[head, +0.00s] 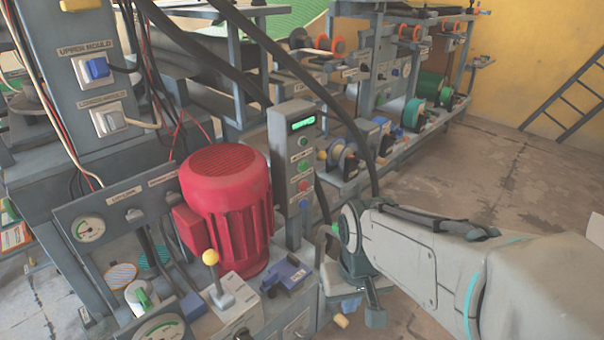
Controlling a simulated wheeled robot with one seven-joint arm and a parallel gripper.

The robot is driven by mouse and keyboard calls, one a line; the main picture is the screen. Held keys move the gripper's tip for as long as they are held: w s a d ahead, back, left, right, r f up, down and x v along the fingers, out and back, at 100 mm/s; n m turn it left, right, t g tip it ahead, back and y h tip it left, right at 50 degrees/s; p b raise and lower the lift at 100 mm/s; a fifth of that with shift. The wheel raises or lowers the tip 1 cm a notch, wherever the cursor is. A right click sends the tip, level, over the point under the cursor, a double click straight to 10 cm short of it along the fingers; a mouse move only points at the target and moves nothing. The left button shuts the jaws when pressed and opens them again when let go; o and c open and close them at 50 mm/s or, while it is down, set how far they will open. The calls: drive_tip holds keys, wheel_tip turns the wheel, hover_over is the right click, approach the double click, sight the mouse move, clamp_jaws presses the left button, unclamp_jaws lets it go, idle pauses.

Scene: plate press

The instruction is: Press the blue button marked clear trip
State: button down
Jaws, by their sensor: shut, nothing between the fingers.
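A grey upright control box (291,165) stands right of the red motor, with a lit green display and a column of buttons on its face. A small bluish button (304,203) is lowest in the column, below a red button (304,186) and a green button (304,165). The labels there are too small to read, so I cannot confirm which says clear trip. My gripper (375,312) hangs at the end of my arm, to the right of and lower than the box, apart from the buttons. It is shut and empty; its fingers are partly hidden.
The red motor (226,195) stands left of the box. A yellow-knobbed lever (211,258) and a blue block (287,273) are in front. Open concrete floor (480,185) lies to the right.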

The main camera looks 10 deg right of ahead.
drive_tip(key=w+a+m+t+y+p, duration=0.1)
drive_tip(key=w+a+m+y+p, duration=0.4)
drive_tip(key=w+m+y, duration=0.7)
drive_tip(key=w+d+f+m+t+h, duration=0.1)
drive_tip(key=w+d+m+t, duration=0.2)
drive_tip(key=w+m, duration=0.2)
drive_tip(key=w+d+f+m+t+h+p, duration=0.1)
drive_tip(key=w+d+m+t, duration=0.2)
drive_tip(key=w+d+m, duration=0.1)
drive_tip(key=w+d+f+m+t+h, duration=0.1)
drive_tip(key=w+d+m+t, duration=0.2)
drive_tip(key=w+m, duration=0.4)
drive_tip(key=shift+w+d+f+m+t, duration=0.15)
drive_tip(key=shift+d+m+t, duration=0.15)
drive_tip(key=shift+d+m, duration=0.35)
